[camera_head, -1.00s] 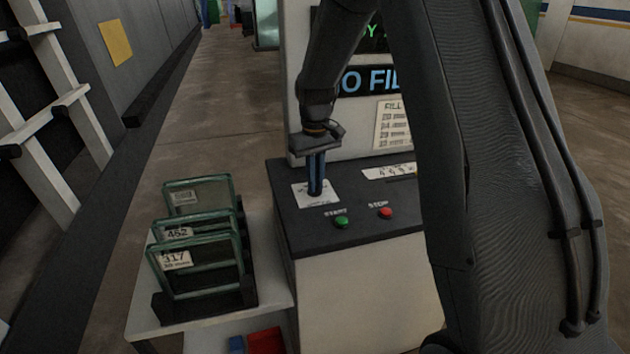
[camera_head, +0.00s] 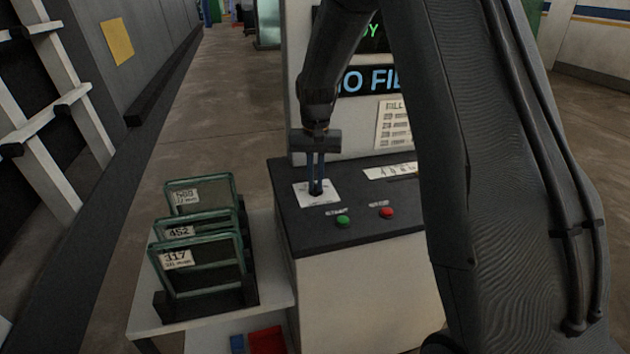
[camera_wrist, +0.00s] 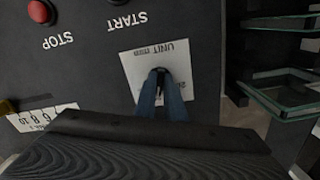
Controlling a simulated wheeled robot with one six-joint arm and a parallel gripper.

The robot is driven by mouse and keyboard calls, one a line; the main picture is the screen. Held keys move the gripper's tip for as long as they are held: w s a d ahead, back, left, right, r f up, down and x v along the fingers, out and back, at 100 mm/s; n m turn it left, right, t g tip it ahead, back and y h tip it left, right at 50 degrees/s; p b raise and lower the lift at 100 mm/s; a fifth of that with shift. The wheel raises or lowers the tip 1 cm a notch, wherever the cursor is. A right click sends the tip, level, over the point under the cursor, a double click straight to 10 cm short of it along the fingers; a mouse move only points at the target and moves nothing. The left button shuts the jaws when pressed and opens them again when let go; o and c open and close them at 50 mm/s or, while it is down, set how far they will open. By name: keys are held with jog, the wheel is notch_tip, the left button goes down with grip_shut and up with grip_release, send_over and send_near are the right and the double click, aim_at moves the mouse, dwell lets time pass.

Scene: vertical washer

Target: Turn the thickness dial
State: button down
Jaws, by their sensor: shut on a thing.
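The thickness dial (camera_wrist: 160,72) is a small dark knob on a white label plate (camera_head: 326,198) at the left of the black control panel. My gripper (camera_head: 316,188) points straight down over it, with its blue fingers shut on the dial. The wrist view also shows my gripper (camera_wrist: 161,84) with its fingertips at the knob, in the middle of the label. The label is marked "UNIT mm" and appears upside down there. The fingers and knob hide part of its scale, so I cannot read the dial's setting.
A green START button (camera_head: 343,221) and a red STOP button (camera_head: 386,212) sit right of the dial. Glass panes labelled 452 and 317 stand in a rack (camera_head: 205,305) on a side table to the left. A display (camera_head: 372,80) rises behind the panel.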

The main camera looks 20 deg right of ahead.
aim_at(316, 186)
jog(key=shift+w+r, duration=0.1)
jog(key=c, duration=1.8)
grip_release()
jog(key=shift+c, duration=0.2)
notch_tip(316, 186, up, 8)
jog(key=shift+f+b, duration=0.1)
jog(key=shift+b, duration=1.1)
jog(key=s+f+n, duration=0.2)
jog(key=s+f, duration=0.2)
jog(key=s, duration=0.8)
jog(key=s+f+n+t, duration=0.1)
jog(key=s+f, duration=0.3)
jog(key=s, duration=0.9)
jog(key=shift+s+a+n, duration=0.3)
jog(key=shift+n, duration=0.2)
